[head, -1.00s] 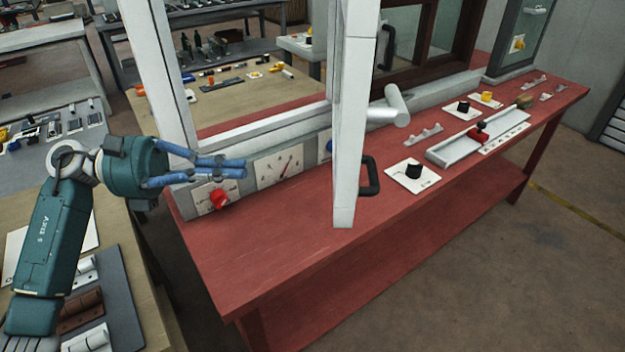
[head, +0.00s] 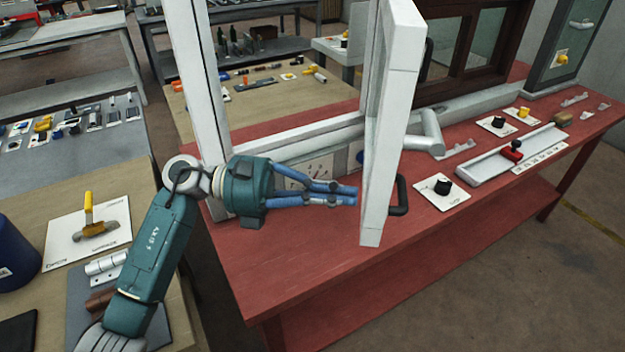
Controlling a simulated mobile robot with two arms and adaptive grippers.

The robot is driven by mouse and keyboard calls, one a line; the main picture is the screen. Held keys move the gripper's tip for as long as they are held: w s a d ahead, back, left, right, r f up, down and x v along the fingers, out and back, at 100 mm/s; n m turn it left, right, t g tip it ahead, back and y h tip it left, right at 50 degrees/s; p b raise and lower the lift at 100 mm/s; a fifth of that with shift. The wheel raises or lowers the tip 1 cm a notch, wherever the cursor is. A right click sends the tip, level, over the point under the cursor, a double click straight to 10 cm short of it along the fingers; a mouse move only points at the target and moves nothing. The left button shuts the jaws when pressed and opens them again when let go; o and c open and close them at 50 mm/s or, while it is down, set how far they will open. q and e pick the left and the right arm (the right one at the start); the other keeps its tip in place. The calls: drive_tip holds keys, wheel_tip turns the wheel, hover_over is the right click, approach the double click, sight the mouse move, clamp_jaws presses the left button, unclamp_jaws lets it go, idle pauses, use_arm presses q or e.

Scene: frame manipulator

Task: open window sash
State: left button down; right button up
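The white window sash (head: 395,120) stands swung out from its white frame (head: 198,80), over the red bench. It shows at a steep angle, with its edge toward me. A black handle (head: 399,197) sits on its right side. My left gripper (head: 352,195) comes in from the left, with its blue fingers close together and nothing visible between them. Its fingertips are at the left face of the sash, low down; I cannot tell whether they touch it. My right gripper is not in view.
The red bench (head: 270,265) carries a black knob on a plate (head: 442,187), a slider rail (head: 510,155) and a white cylindrical handle (head: 428,135) behind the sash. A brown window (head: 460,50) stands further right. The bench front is clear.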

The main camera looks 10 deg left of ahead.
use_arm(q)
drive_tip(key=shift+d, duration=0.6)
drive_tip(key=shift+d, duration=0.1)
drive_tip(key=shift+d, duration=0.25)
drive_tip(key=w+d+n+t+p, duration=0.1)
drive_tip(key=d+n+t+p, duration=0.1)
drive_tip(key=d, duration=1.8)
drive_tip(key=shift+w+d+n+t, duration=0.15)
drive_tip(key=shift+w+n+t, duration=0.25)
drive_tip(key=shift+t, duration=0.9)
drive_tip(key=shift+s+f, duration=0.1)
